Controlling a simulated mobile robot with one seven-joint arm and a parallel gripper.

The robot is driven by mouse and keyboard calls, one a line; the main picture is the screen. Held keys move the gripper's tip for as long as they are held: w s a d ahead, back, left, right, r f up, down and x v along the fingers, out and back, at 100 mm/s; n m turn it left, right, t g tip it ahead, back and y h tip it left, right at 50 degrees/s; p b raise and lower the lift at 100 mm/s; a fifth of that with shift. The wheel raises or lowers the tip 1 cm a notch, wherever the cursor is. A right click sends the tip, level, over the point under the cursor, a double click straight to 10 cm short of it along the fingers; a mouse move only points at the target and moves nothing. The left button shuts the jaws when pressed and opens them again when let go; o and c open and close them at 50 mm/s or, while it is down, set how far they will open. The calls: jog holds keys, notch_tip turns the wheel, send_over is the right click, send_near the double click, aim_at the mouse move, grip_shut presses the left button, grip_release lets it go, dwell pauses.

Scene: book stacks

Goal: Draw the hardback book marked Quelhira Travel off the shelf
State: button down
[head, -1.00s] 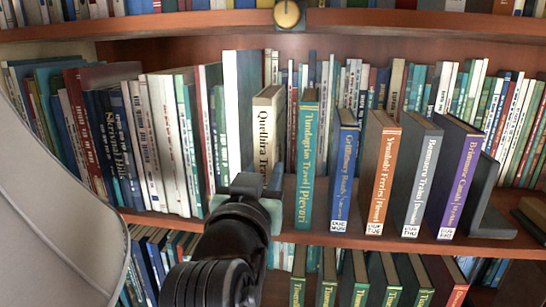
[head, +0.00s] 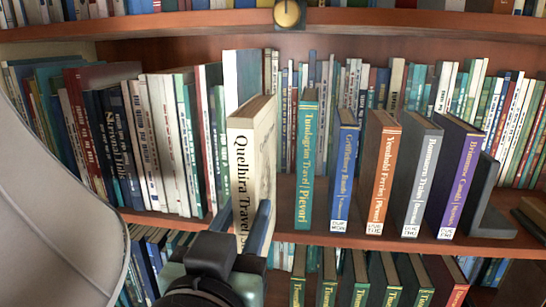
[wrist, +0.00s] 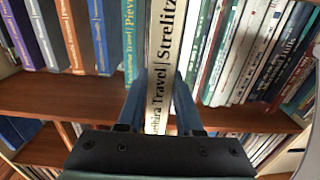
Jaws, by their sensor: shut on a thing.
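The Quelhira Travel book (head: 241,165) is a cream hardback with dark spine lettering. In the head view it stands upright and juts forward of its neighbours, past the shelf's front edge. My gripper (head: 242,228) is shut on its lower part, one blue finger on each side. In the wrist view the cream spine (wrist: 160,95) runs up between the two fingers (wrist: 157,105), and its lower end is hidden behind the gripper body.
A teal book (head: 306,160) stands to the right across a gap, with blue, orange, grey and purple books beyond. White and green books (head: 217,140) stand close on the left. The shelf board (head: 370,235) runs below, with a lower row of books under it.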

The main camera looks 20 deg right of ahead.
jog(key=shift+v, duration=1)
jog(key=shift+a+r+p, duration=0.1)
jog(key=shift+r+p, duration=0.2)
jog(key=shift+p, duration=0.65)
jog(key=p, duration=0.1)
jog(key=s+p, duration=0.1)
jog(key=p, duration=0.1)
jog(key=shift+a, duration=0.25)
jog(key=shift+s+a+p, duration=0.3)
jog(key=shift+s+p, duration=0.15)
jog(key=shift+p, duration=0.45)
jog(key=shift+s+f, duration=0.1)
jog(key=shift+f, duration=0.05)
